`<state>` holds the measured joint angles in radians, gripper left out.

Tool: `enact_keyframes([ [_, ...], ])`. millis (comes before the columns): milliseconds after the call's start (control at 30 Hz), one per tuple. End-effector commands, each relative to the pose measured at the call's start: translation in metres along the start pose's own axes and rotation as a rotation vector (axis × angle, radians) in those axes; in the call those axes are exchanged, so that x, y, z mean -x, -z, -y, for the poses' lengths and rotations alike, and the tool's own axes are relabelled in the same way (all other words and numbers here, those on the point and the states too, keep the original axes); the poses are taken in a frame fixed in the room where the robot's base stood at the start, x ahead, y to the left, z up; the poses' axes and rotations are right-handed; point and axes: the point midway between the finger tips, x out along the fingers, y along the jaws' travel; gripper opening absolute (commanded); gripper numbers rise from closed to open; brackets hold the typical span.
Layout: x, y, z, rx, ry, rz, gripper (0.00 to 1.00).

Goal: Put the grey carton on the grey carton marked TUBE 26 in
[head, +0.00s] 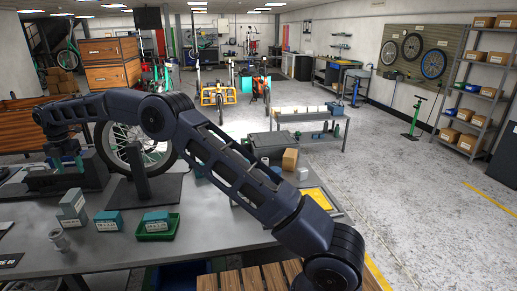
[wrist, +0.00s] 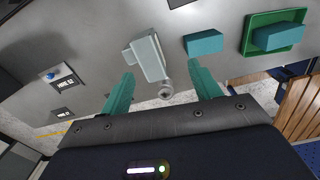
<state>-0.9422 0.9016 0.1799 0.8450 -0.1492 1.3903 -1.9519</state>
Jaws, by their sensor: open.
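Grey cartons (head: 72,204) stand on the grey workbench at the left in the head view. They look like two, one on top of the other, slightly offset, with pale labels on the front that are too small to read. In the wrist view the grey carton (wrist: 149,57) shows from above, beyond and between the fingertips; any lower one is mostly hidden. My gripper (head: 66,163) is above and behind the cartons in the head view. Its teal fingers (wrist: 160,70) are spread apart with nothing between them, clear of the cartons.
A teal carton (head: 108,221) stands right of the grey ones. A green tray (head: 172,232) holds another teal carton (head: 157,221). A grey metal cylinder (head: 60,240) stands in front. A wheel on a stand (head: 152,186) rises behind. The bench's front middle is clear.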

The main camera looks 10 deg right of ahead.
Motion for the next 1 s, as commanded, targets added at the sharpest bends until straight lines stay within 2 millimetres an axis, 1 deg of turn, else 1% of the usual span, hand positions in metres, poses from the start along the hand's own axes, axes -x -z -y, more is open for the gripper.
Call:
enact_keyframes([
  [33,0.018,-0.014,0.016,-0.051,-0.008,0.008,0.63],
  [67,0.027,-0.02,0.026,-0.085,-0.013,0.012,0.63],
  [100,0.038,-0.03,0.04,-0.133,-0.017,0.017,0.63],
  [167,0.055,-0.042,0.061,-0.204,-0.023,0.024,0.63],
  [200,0.066,-0.05,0.075,-0.252,-0.029,0.029,0.63],
  [367,0.106,-0.077,0.136,-0.445,-0.049,0.047,0.63],
  [400,0.116,-0.082,0.152,-0.494,-0.055,0.051,0.63],
  [467,0.13,-0.089,0.177,-0.566,-0.064,0.057,0.63],
  [500,0.138,-0.094,0.194,-0.615,-0.069,0.061,0.63],
  [567,0.151,-0.1,0.219,-0.69,-0.079,0.067,0.63],
  [600,0.159,-0.102,0.235,-0.739,-0.086,0.07,0.63],
  [667,0.17,-0.106,0.261,-0.813,-0.094,0.075,0.63],
  [700,0.177,-0.107,0.278,-0.862,-0.101,0.078,0.63],
  [733,0.182,-0.109,0.291,-0.899,-0.107,0.081,0.63],
  [767,0.187,-0.109,0.304,-0.936,-0.112,0.083,0.63],
  [800,0.193,-0.11,0.322,-0.986,-0.118,0.086,0.63],
  [867,0.201,-0.11,0.347,-1.061,-0.129,0.09,0.63],
  [900,0.207,-0.109,0.365,-1.112,-0.137,0.093,0.63],
  [967,0.214,-0.107,0.391,-1.187,-0.149,0.096,0.63],
  [1000,0.218,-0.104,0.408,-1.237,-0.156,0.098,0.63],
])
